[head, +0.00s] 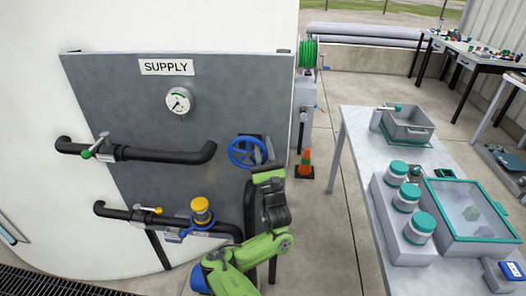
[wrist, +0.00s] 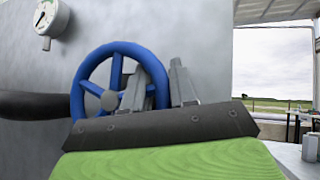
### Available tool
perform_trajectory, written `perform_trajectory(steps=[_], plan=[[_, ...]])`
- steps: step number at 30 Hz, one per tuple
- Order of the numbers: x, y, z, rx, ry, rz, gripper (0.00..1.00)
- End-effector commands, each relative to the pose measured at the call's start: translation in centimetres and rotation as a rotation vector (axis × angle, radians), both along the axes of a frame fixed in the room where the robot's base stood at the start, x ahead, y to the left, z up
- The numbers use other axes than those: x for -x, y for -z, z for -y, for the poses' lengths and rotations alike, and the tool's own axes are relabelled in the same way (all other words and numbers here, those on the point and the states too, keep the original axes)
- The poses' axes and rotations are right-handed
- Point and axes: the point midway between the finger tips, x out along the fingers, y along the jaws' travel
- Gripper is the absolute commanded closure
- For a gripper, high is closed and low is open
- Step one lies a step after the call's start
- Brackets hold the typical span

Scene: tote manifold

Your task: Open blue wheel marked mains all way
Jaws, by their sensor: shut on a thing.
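The blue wheel (head: 247,153) is mounted at the right side of the grey supply panel, at the end of the pipework. It also shows in the wrist view (wrist: 116,68), with blue spokes and a grey hub. My gripper (head: 264,165) reaches it from the right. In the wrist view my gripper (wrist: 164,68) is shut on the right part of the rim, one finger on each side. The left finger covers part of the wheel. I cannot make out a mains mark on or near the wheel.
The grey panel (head: 115,90) carries a SUPPLY sign (head: 166,67), a gauge (head: 179,101), a green-handled valve (head: 97,146) and a yellow-topped valve (head: 201,211). An orange cone (head: 305,164) stands right of the panel. A table (head: 358,132) with jars and bins stands further right.

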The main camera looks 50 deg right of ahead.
Motion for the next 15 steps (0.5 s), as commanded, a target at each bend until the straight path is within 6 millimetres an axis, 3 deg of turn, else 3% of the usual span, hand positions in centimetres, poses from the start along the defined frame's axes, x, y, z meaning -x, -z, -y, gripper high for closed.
perform_trajectory(steps=[2,15], plan=[[0.3,0.9,0.4,0.045,0.014,-0.055,1.0],[-0.5,-1.2,-0.3,0.264,0.014,-0.343,1.0]])
